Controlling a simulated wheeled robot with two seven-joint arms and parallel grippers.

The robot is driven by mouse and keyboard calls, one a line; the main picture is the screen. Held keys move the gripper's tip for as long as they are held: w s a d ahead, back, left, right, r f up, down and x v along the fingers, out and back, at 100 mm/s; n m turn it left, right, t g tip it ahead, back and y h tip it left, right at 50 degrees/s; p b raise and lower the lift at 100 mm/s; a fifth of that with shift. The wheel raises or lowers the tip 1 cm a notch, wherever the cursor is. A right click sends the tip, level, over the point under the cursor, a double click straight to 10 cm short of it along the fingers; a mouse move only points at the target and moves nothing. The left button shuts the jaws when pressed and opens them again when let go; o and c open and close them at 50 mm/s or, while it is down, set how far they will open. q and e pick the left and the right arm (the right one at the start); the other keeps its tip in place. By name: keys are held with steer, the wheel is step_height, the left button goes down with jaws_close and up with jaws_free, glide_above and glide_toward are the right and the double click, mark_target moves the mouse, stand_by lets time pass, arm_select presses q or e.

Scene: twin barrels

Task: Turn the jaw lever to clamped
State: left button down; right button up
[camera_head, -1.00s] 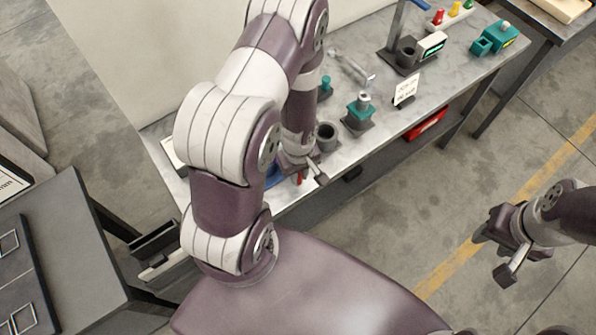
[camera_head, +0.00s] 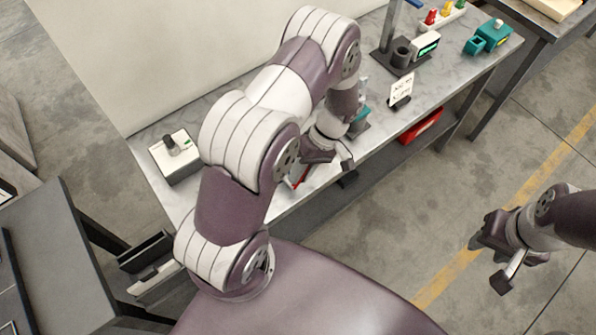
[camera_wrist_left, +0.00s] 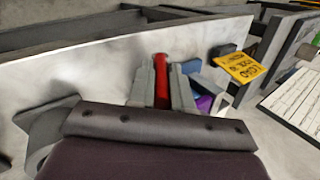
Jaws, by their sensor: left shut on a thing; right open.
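My left gripper (camera_head: 318,166) is low over the front edge of the marble-topped bench. In the left wrist view its fingers (camera_wrist_left: 163,92) are shut on a red handle (camera_wrist_left: 161,72), which stands up between them. I take this handle for the jaw lever; its base is hidden by the gripper. In the head view a red strip (camera_head: 298,173) shows just left of the gripper, and my left arm covers much of the area around it. My right gripper (camera_head: 493,259) is open and empty over the floor at the right.
A white box with a black knob (camera_head: 172,158) stands on the bench's left end. A teal part (camera_head: 360,118) is partly hidden behind my left arm. A white card (camera_head: 401,90) and a stand (camera_head: 402,53) are farther right. In the wrist view a yellow label (camera_wrist_left: 245,68) is close by.

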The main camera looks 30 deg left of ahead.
arm_select(q)
steer(key=shift+w+d+g, duration=0.1)
steer(key=shift+g, duration=0.2)
steer(key=c, duration=1.1)
jaws_free()
steer(key=shift+d, duration=0.1)
steer(key=shift+o, duration=0.2)
steer(key=shift+d, duration=0.1)
